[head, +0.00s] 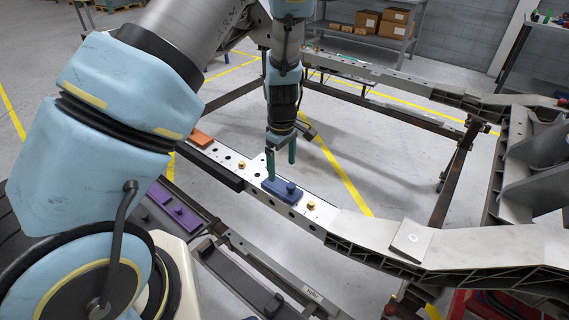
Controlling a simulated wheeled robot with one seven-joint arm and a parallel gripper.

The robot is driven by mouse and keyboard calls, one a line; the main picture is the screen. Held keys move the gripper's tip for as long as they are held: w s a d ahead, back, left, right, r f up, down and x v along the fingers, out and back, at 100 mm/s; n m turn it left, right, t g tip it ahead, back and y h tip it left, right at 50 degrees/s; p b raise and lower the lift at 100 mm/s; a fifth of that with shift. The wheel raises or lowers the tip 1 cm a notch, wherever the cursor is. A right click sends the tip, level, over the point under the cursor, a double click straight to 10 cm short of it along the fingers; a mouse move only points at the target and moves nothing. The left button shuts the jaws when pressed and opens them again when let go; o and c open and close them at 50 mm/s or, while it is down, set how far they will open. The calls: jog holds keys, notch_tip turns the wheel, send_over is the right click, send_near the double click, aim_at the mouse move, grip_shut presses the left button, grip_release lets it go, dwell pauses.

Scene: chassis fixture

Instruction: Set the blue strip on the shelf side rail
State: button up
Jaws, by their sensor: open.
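The blue strip (284,193) lies flat on top of the near chassis rail (340,222), between brass-coloured studs, with a raised knob on its upper face. My gripper (281,170) points down with its two teal fingers spread. It is over the left end of the strip; the left fingertip is close to the strip's far edge, and I cannot tell if it touches. Nothing shows between the fingers. The far chassis rail (385,76), on the side of the shelf with boxes, runs across the back.
An orange block (201,138) lies on the near rail's left part. A purple strip (174,208) lies lower left. A shelf (370,36) with cardboard boxes stands behind. A dark cross member (458,165) joins the rails at right. Open floor shows between them.

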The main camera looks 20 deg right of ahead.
aim_at(282, 187)
notch_tip(282, 187, down, 8)
jog(key=b, duration=0.5)
jog(key=shift+w+r, duration=0.1)
jog(key=shift+r, duration=0.05)
dwell(0.4)
dwell(0.4)
jog(key=shift+c, duration=0.4)
grip_shut()
dwell(0.5)
notch_tip(282, 187, up, 9)
jog(key=p, duration=0.8)
